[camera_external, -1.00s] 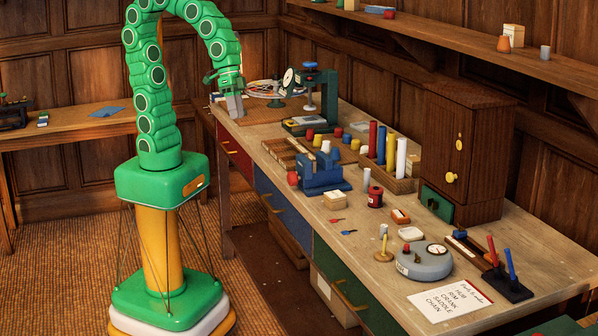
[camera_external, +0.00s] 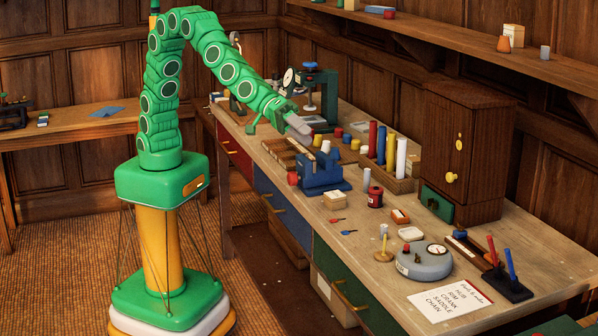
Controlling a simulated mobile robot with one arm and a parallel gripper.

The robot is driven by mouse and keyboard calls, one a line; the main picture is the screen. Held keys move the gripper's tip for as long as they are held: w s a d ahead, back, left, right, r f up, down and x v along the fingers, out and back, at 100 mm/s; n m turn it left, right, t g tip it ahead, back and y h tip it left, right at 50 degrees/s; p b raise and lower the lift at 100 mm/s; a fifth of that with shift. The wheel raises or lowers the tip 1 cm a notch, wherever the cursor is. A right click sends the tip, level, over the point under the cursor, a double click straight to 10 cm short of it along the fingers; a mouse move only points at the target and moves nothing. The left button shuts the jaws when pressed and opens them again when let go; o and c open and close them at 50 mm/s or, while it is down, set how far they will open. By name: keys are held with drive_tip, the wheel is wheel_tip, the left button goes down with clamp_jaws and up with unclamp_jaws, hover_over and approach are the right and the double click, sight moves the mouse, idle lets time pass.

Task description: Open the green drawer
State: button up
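A green drawer front (camera_external: 375,312) with a brass handle (camera_external: 349,295) is set in the front of the long workbench (camera_external: 335,212), at its near end. It looks shut, flush with the bench front. My gripper (camera_external: 301,126), with grey fingers, is above the far half of the bench, well away from both green fronts. Its finger gap is too small to make out, and I see nothing held.
A red drawer (camera_external: 235,157) and a blue drawer (camera_external: 284,215) are farther along the bench front. A blue vise (camera_external: 322,175), a grey round device (camera_external: 425,262) and the wooden cabinet (camera_external: 462,150) stand on the bench. Open floor lies in front of it.

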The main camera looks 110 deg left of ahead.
sight(342, 293)
drive_tip(key=w+d+f+n+t+y, duration=0.3)
drive_tip(key=w+d+n+t+y, duration=0.1)
drive_tip(key=w+d+n+t, duration=0.4)
wheel_tip(342, 293, down, 39)
drive_tip(key=d+g, duration=0.1)
drive_tip(key=shift+w+d+r, duration=0.1)
drive_tip(key=shift+w+r, duration=0.1)
drive_tip(key=shift+w, duration=1.1)
drive_tip(key=shift+w+a+r, duration=0.1)
drive_tip(key=shift+w+r, duration=0.05)
drive_tip(key=shift+w, duration=1.2)
drive_tip(key=shift+w+d+r, duration=0.1)
drive_tip(key=shift+w+r, duration=0.1)
drive_tip(key=shift+w, duration=1.1)
drive_tip(key=shift+c, duration=0.3)
clamp_jaws()
